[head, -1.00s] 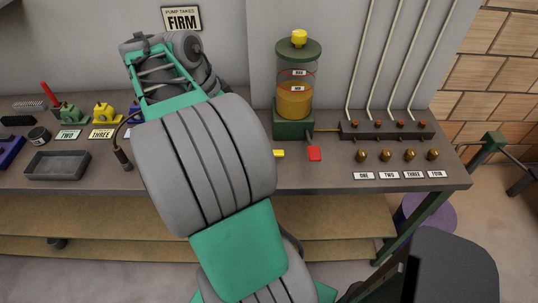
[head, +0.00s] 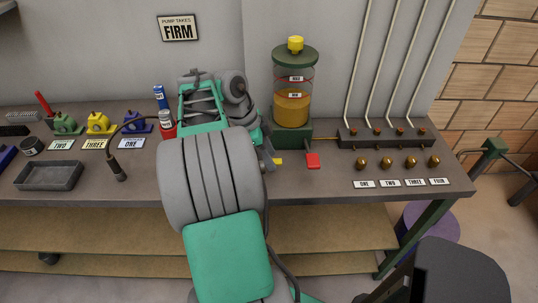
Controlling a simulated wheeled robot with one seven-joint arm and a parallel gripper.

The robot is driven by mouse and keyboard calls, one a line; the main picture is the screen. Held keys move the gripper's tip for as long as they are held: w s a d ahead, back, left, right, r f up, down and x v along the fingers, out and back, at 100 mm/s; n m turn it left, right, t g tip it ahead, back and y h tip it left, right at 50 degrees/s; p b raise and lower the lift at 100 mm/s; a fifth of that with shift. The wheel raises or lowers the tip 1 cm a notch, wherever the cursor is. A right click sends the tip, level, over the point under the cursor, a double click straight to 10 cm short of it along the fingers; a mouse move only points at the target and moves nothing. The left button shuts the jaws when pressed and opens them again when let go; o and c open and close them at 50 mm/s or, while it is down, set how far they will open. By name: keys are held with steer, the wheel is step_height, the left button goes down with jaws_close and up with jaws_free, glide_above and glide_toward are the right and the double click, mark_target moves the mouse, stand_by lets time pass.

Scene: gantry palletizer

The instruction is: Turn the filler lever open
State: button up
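The oil reservoir (head: 292,105) is a clear cylinder with amber fluid, a green lid and a yellow knob on top. It stands on a green base (head: 293,134) on the bench. A small yellow tab (head: 278,161) and a red block (head: 313,161) lie in front of the base. I cannot tell which part is the filler lever. My gripper (head: 268,160) is mostly hidden behind my arm. A dark grey piece of it shows just left of the yellow tab. I cannot see whether its fingers are open or whether they touch anything.
A manifold block (head: 385,137) with several tubes and brass fittings is at right on the bench (head: 455,179). Left are a grey tray (head: 48,176), several coloured pumps (head: 99,122) and small cans (head: 160,97). A dark flexible stalk (head: 114,167) rises left of my arm.

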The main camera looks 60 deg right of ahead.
jaws_close()
stand_by(1.2)
